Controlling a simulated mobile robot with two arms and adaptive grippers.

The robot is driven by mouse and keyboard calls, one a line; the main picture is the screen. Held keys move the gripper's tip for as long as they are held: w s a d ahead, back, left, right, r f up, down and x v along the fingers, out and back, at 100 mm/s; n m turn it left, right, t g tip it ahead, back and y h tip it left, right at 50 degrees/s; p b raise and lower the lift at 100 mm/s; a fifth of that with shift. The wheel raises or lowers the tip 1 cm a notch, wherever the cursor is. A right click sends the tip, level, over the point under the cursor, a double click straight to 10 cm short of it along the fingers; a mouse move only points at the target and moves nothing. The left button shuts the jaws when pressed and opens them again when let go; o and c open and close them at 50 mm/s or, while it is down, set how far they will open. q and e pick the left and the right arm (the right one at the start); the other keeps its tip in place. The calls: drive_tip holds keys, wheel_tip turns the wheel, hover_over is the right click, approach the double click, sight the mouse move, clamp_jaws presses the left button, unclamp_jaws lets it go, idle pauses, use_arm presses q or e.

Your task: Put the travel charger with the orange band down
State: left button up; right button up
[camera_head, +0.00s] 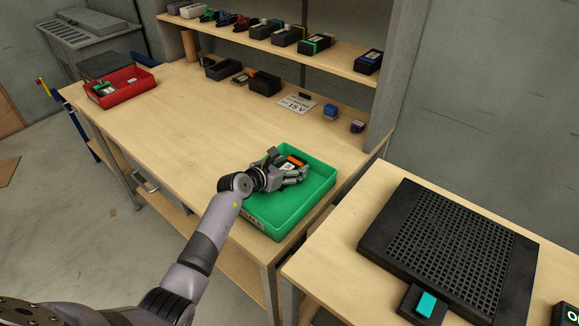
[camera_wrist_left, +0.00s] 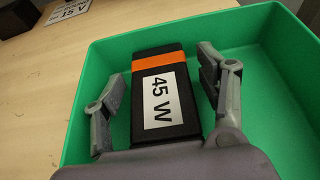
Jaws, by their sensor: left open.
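The travel charger with the orange band (camera_wrist_left: 158,95) is black, with a white "45 W" label. It lies in the green tray (camera_wrist_left: 270,60), between the spread fingers of my left gripper (camera_wrist_left: 165,90). A gap shows on both sides of it, so the fingers appear apart from it. In the head view the charger's orange band (camera_head: 296,160) shows past my left gripper (camera_head: 288,172), which is over the green tray (camera_head: 275,222). The gripper partly hides the charger there. My right gripper is not in view.
A red tray (camera_head: 128,92) with items stands at the far left of the bench. Several chargers line the shelf (camera_head: 290,50). Dark bins (camera_head: 264,83) and a "15 V" card (camera_head: 297,104) are below it. A black perforated plate (camera_head: 450,258) lies on the right table. The bench middle is clear.

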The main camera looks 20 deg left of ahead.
use_arm(q)
drive_tip(key=shift+r, duration=0.15)
drive_tip(key=v, duration=1.1)
drive_tip(key=shift+s+a+r+p, duration=0.15)
drive_tip(key=shift+s+p, duration=0.15)
drive_tip(key=shift+s+r, duration=0.1)
drive_tip(key=shift+s, duration=0.05)
